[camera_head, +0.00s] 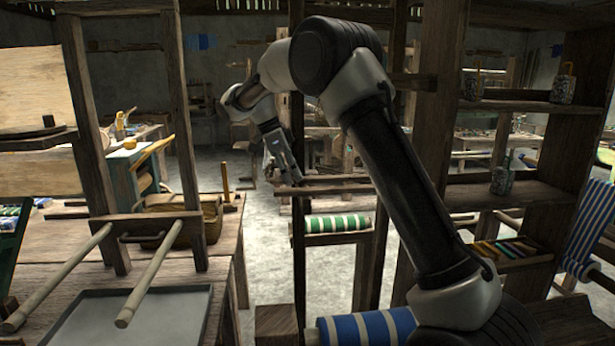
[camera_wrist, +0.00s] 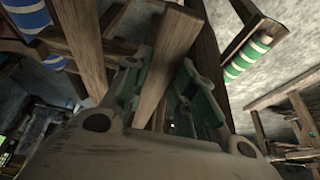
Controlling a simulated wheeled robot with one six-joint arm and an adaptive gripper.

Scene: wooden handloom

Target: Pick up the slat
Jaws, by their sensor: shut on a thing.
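The slat (camera_wrist: 170,65) is a flat, plain brown wooden strip in the wrist view. It runs lengthwise between the two green-padded fingers of my gripper (camera_wrist: 166,88), which is shut on it. Its lower end is partly hidden among the fingers. In the head view my gripper (camera_head: 282,172) points down beside the upright posts of the loom. A brown wooden bar (camera_head: 335,188) lies level at its fingertips there; I cannot tell whether this is the slat or part of the frame.
A green-and-white striped roll (camera_head: 338,223) hangs below the bar, and a blue-and-white roll (camera_head: 370,326) is nearer. A wooden bench (camera_head: 224,262) with a basket (camera_head: 208,217) stands at left. A shelf unit (camera_head: 520,195) with jars is at right. Posts crowd my arm.

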